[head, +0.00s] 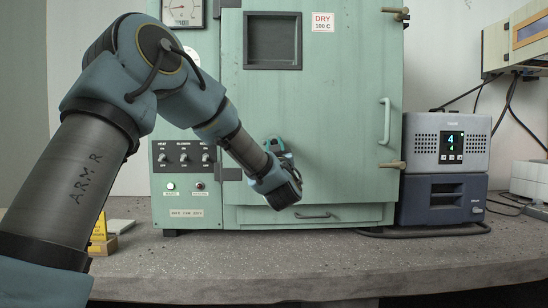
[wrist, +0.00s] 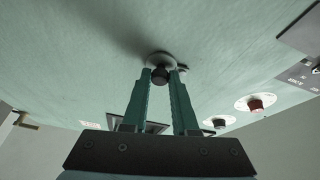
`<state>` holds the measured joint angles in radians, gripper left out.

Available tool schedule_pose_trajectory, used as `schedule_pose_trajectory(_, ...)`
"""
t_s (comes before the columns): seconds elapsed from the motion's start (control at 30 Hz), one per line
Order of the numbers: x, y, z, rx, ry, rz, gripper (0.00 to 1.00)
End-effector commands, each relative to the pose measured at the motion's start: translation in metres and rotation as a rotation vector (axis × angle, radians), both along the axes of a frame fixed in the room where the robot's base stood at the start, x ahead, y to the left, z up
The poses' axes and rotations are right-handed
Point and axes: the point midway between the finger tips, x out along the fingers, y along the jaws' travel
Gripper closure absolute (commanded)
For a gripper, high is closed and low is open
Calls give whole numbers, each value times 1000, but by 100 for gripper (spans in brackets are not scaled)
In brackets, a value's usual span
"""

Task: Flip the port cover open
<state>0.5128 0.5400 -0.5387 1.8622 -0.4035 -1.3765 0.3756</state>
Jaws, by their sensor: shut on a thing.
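The port cover (wrist: 154,58) is a small pale round disc on the green oven front, with a dark knob (wrist: 160,75) standing out from it. My gripper (wrist: 161,72) has its two teal fingers on either side of the knob, shut on it. The disc appears to lie against the panel, with no opening showing around it. In the head view my gripper (head: 278,150) is in front of the lower left part of the oven door (head: 340,110). There the wrist hides the port cover.
A door handle (head: 384,121) and latches stick out at the door's right edge. A control panel (head: 184,158) with knobs is left of my gripper. A grey device stack (head: 446,165) stands right of the oven. The front of the bench (head: 330,255) is clear.

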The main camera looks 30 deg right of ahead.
Motion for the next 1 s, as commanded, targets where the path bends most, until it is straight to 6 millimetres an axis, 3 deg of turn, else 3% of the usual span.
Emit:
schedule_pose_trajectory(0.3, -1, -1, 3, -114, 51, -2, 100)
schedule_pose_trajectory(0.8, 0, -1, 5, -132, 61, -1, 100)
schedule_pose_trajectory(0.83, 0, -1, 5, -132, 61, -1, 71)
schedule_pose_trajectory(1.0, 0, -1, 5, -131, 61, -1, 52)
